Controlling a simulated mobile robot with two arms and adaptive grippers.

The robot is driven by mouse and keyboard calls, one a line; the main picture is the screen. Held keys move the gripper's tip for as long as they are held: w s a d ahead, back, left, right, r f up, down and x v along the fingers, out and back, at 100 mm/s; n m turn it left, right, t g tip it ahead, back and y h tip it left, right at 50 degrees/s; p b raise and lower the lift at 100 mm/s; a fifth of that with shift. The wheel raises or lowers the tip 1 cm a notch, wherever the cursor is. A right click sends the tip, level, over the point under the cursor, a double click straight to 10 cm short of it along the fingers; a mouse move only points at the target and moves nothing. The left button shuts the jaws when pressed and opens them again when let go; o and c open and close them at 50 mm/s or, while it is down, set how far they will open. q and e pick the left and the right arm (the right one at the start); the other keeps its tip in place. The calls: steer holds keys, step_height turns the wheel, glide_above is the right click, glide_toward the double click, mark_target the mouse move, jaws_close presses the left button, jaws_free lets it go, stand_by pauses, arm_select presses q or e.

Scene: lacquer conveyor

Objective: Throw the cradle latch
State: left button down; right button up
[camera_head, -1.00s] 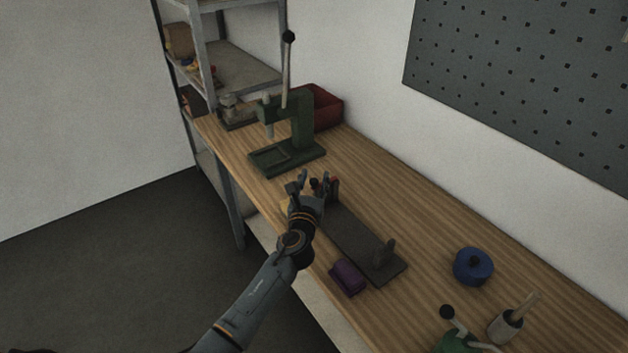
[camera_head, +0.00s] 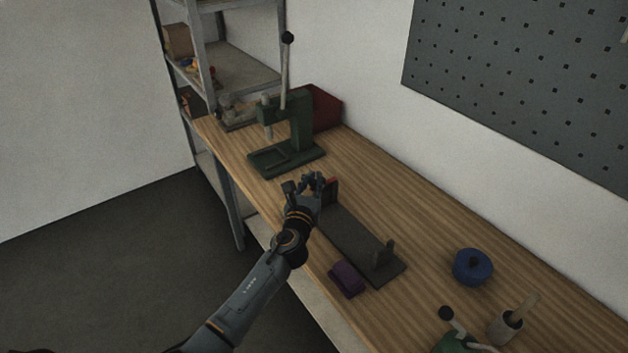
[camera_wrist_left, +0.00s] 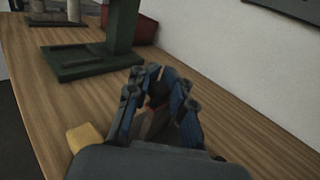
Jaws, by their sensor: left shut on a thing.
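The cradle (camera_head: 355,243) is a dark grey flat base on the wooden bench with an upright at each end. Its near upright (camera_head: 384,252) is clear to see. My left gripper (camera_head: 313,184) is at the far end of the cradle, over the latch there. In the left wrist view its fingers (camera_wrist_left: 160,90) are closed around a dark knob (camera_wrist_left: 158,92) with a reddish part below it. The fingers hide most of the latch, so its exact position cannot be told. My right gripper is not in view.
A green press (camera_head: 296,130) with a tall lever stands beyond the gripper, with a red bin (camera_head: 326,108) behind it. A purple block (camera_head: 347,279) lies beside the cradle. A blue round container (camera_head: 472,266) stands to the right. A yellow thing (camera_wrist_left: 85,137) is close beside the gripper.

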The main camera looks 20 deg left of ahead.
arm_select(q)
steer(key=shift+w+a+f+m+h, duration=0.1)
steer(key=shift+a+f+m+h, duration=0.25)
steer(key=shift+h, duration=0.25)
